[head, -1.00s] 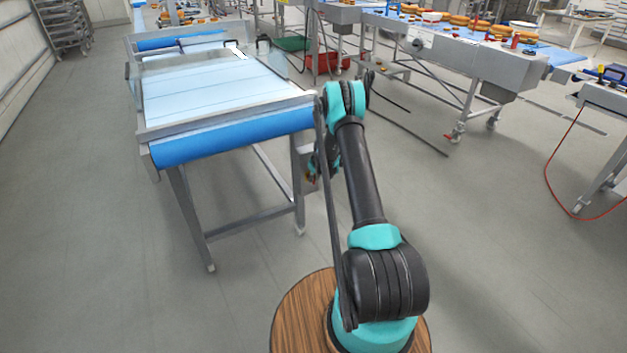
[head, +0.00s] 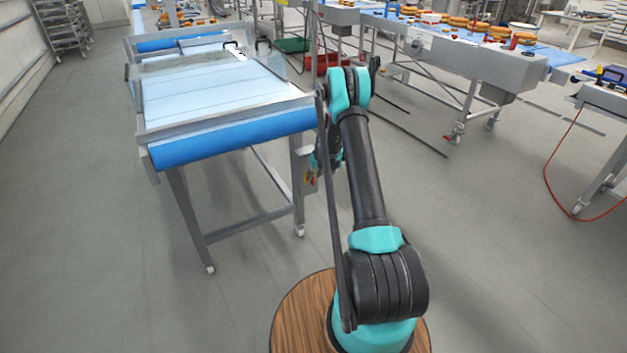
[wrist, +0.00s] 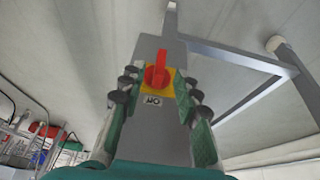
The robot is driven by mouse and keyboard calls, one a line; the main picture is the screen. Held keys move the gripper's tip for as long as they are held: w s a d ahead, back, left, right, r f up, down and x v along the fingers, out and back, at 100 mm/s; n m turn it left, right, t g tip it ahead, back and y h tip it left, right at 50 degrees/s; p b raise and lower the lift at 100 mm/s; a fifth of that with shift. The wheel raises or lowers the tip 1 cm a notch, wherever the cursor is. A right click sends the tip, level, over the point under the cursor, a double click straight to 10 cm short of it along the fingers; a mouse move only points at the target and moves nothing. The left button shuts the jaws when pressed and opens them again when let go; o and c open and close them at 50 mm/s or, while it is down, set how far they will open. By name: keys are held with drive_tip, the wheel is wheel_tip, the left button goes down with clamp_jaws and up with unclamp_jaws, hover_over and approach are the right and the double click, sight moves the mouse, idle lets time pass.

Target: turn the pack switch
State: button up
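The pack switch is a red rotary knob (wrist: 157,70) on a yellow plate (wrist: 147,88), mounted on a grey box (wrist: 155,135). Its handle points up in the wrist view, tilted slightly right. A small label that reads ON upside down (wrist: 152,100) sits below the plate. In the head view the switch box (head: 310,181) hangs on the near right leg of the conveyor. My gripper (wrist: 158,82) is open, with one finger on each side of the knob. I cannot tell whether either finger touches it. In the head view my arm mostly hides the gripper.
The conveyor (head: 225,110) with a blue front roller stands left of my arm, its frame and legs close to the gripper. Another conveyor (head: 455,60) with food is behind on the right. Floor between them is mostly clear.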

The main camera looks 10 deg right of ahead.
drive_tip(key=v, duration=0.7)
drive_tip(key=shift+s, duration=0.1)
drive_tip(key=s+a+r+m, duration=0.2)
drive_tip(key=s+a+r, duration=0.1)
drive_tip(key=s+r, duration=1.65)
drive_tip(key=s+a+m+h, duration=0.1)
drive_tip(key=s, duration=2.8)
drive_tip(key=shift+a+m, duration=0.3)
drive_tip(key=shift+o, duration=0.2)
drive_tip(key=shift+f, duration=0.1)
